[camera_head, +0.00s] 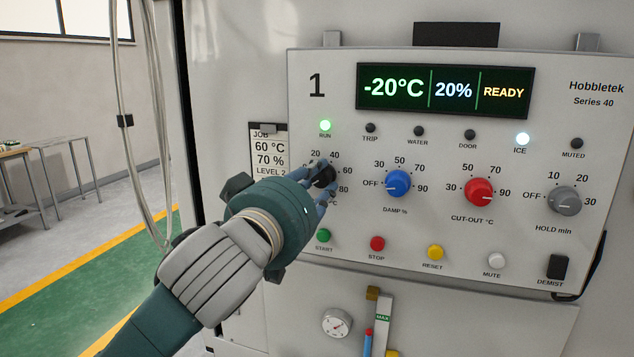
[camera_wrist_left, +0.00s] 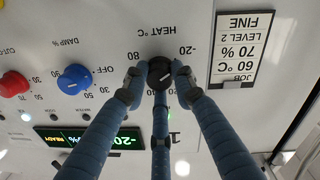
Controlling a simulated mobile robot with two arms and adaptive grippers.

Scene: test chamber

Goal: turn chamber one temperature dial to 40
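The black temperature dial (camera_head: 326,177) sits at the left of the chamber one panel (camera_head: 460,130), with a printed scale that shows 20, 40, 60 and 80 around it. In the left wrist view the dial (camera_wrist_left: 160,72) is labelled HEAT °C, upside down. My left gripper (camera_head: 320,180) is at this dial; its blue fingers (camera_wrist_left: 160,80) stand around the dial's sides and appear closed on it. The dial's pointer setting is not clearly readable. The display (camera_head: 445,90) reads -20°C, 20%, READY. My right gripper is not in view.
To the right are the blue damp dial (camera_head: 398,183), red cut-out dial (camera_head: 478,192) and grey hold dial (camera_head: 564,200). Below are the green start (camera_head: 323,235) and red stop (camera_head: 377,243) buttons. A job card (camera_head: 268,150) hangs left of the panel. The run and ice lamps glow.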

